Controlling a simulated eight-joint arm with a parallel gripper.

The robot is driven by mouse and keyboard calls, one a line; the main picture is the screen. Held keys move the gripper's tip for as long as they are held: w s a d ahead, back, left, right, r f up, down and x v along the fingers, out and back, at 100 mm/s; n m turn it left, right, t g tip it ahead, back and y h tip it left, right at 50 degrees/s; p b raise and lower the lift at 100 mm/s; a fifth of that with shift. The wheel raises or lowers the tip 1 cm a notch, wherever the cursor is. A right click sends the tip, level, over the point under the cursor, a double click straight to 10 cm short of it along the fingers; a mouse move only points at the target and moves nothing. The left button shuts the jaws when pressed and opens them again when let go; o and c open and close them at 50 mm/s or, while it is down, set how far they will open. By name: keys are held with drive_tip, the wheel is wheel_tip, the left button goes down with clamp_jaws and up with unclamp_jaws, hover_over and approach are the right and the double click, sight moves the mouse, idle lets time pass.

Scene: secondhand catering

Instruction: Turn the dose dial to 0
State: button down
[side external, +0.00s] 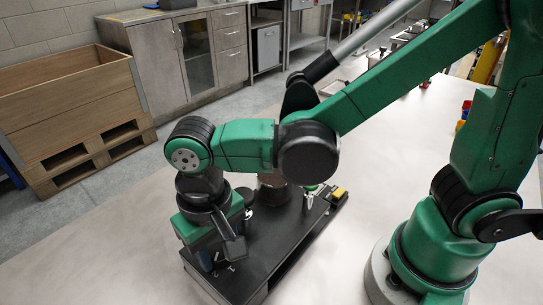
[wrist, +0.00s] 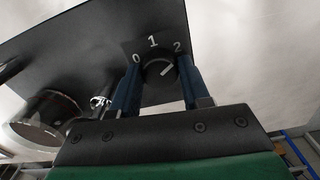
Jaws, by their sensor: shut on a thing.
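The dose dial (wrist: 155,72) is a round black knob on a dark panel (wrist: 90,35) in the wrist view. White marks 0, 1 and 2 stand around it from left to right. Its white pointer line slants up to the right, toward the 2 side. My gripper (wrist: 158,66) has one blue finger on each side of the dial and is shut on it. In the side external view my gripper (side external: 213,255) points down at the near left end of the black machine base (side external: 268,245). The dial is hidden there by my gripper.
A round dark glossy vessel (wrist: 45,115) and a small chrome fitting (wrist: 100,101) sit left of the fingers in the wrist view. A yellow-topped part (side external: 339,193) is at the base's far end. The pale tabletop (side external: 345,255) is clear around the base.

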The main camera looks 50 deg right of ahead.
drive_tip(key=n, duration=2.3)
drive_tip(key=shift+n, duration=0.3)
idle(0.5)
drive_tip(key=shift+c, duration=2.1)
unclamp_jaws()
